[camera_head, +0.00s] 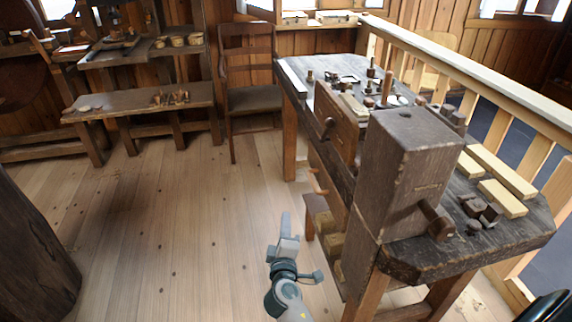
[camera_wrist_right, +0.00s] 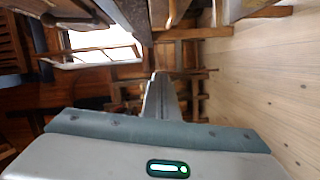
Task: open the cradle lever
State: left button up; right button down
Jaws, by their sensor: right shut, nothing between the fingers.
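My right gripper (camera_head: 287,226) is low in front of the workbench's left side, apart from it, over the floor. Its fingers are shut and empty; they also show pointing away in the right wrist view (camera_wrist_right: 160,90). I cannot tell for sure which part is the cradle lever. A wooden handle (camera_head: 437,220) sticks out low on the front of a large dark wooden block (camera_head: 405,150) at the bench's near end. A smaller peg-like handle (camera_head: 327,128) shows on a brown wooden board (camera_head: 338,115) farther back. My left gripper is not in view.
The dark workbench (camera_head: 520,236) carries pale planks (camera_head: 502,170), small turned pieces and tools. A railing (camera_head: 480,75) runs along its right side. A chair (camera_head: 252,98) and a low bench (camera_head: 140,102) stand at the back. The floor (camera_head: 170,220) on the left is clear.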

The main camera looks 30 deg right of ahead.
aim_at(328, 127)
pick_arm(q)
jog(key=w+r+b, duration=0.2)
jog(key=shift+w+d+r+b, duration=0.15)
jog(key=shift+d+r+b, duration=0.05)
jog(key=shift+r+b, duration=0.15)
pick_arm(e)
jog(key=s+d+r+m+h, duration=0.1)
jog(key=s+d+r+h, duration=0.1)
jog(key=r, duration=0.6)
jog(key=s+d+r+m+h, duration=0.1)
jog(key=s+d+r+h, duration=0.2)
jog(key=r, duration=0.6)
jog(key=shift+d+r+m+h, duration=0.15)
jog(key=shift+m+h, duration=0.15)
jog(key=shift+h, duration=0.7)
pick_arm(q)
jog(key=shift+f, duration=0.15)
pick_arm(e)
jog(key=shift+w+d, duration=0.1)
jog(key=shift+w, duration=0.1)
